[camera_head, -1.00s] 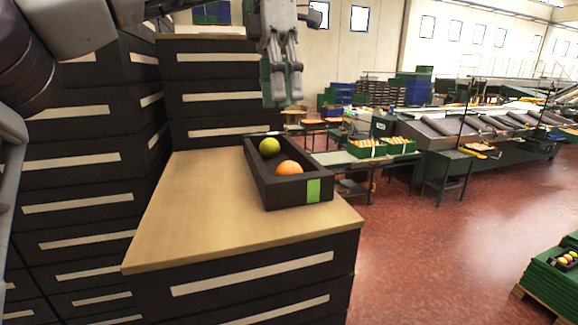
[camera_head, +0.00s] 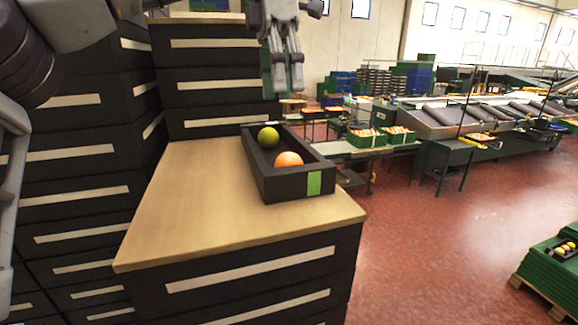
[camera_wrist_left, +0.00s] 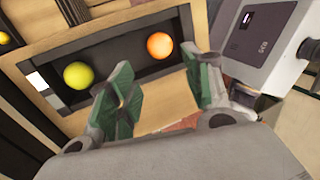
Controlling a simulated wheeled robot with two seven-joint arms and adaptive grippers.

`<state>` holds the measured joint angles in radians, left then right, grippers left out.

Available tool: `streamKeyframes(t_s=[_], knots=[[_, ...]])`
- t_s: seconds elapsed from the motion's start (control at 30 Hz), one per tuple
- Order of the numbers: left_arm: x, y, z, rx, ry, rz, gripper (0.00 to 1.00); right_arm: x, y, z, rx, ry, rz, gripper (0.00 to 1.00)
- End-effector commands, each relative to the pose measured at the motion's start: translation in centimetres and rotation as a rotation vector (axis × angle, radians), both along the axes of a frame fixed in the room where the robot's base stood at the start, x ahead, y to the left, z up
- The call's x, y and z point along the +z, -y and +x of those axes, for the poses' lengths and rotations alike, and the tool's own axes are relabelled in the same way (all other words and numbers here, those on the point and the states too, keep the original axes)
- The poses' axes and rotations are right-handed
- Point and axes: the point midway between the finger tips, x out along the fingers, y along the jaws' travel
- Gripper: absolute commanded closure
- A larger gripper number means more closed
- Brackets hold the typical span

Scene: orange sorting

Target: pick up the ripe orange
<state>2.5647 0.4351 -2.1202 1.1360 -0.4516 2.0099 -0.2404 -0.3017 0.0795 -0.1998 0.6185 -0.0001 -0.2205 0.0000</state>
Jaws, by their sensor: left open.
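The ripe orange (camera_head: 289,160) lies in the near part of a dark open crate (camera_head: 288,189) on a wooden cabinet top. A yellow-green fruit (camera_head: 268,137) lies in the far part of the same crate. My left gripper (camera_head: 283,88) hangs open and empty above and behind the crate in the head view. In the left wrist view, its green-padded fingers (camera_wrist_left: 165,97) are spread apart. There the orange (camera_wrist_left: 159,45) is beyond the fingers, between them in the picture, and the yellow-green fruit (camera_wrist_left: 78,75) is to the left. My right gripper is not in view.
The wooden top (camera_head: 185,200) is clear left of and in front of the crate. Dark drawer cabinets (camera_head: 212,80) stand behind and to the left. A conveyor line (camera_head: 450,120) and a green crate stack on a pallet (camera_head: 550,275) are farther right.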

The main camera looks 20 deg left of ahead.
Motion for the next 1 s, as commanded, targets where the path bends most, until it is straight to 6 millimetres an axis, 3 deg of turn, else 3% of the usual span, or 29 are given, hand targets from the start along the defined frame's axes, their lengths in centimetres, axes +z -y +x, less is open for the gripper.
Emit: streamKeyframes(t_s=[1.0], knots=[[-3.1,0.5,-0.8,-0.002,0.001,-0.001,0.50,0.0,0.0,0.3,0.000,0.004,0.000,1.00]])
